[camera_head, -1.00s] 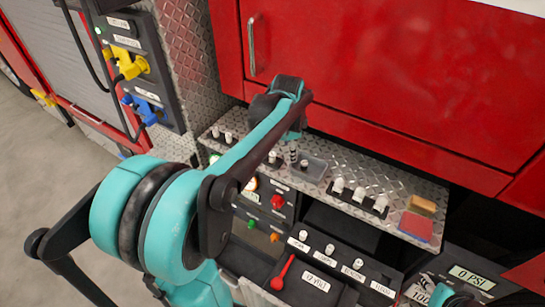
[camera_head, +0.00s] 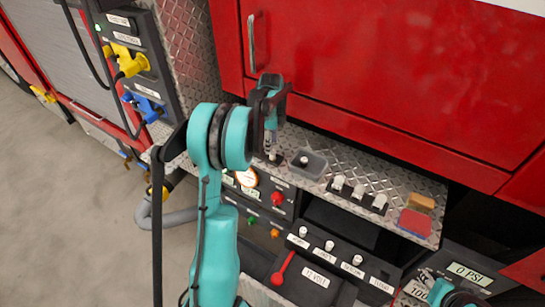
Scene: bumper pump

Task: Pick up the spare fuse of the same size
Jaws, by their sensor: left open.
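My left gripper (camera_head: 271,140) points down over the left part of the metal shelf, left of a small grey tray (camera_head: 318,167). It is open; its fingers are small in the picture and partly hidden by my own arm. A small pale piece (camera_head: 304,160) lies in the grey tray.
The diamond-plate shelf (camera_head: 325,150) runs under a red cabinet door (camera_head: 390,75). A red pad (camera_head: 415,222) and a tan block (camera_head: 422,202) lie at its right end. Below is a control panel with a red lever (camera_head: 282,268) and white knobs. A gauge (camera_head: 247,177) is left.

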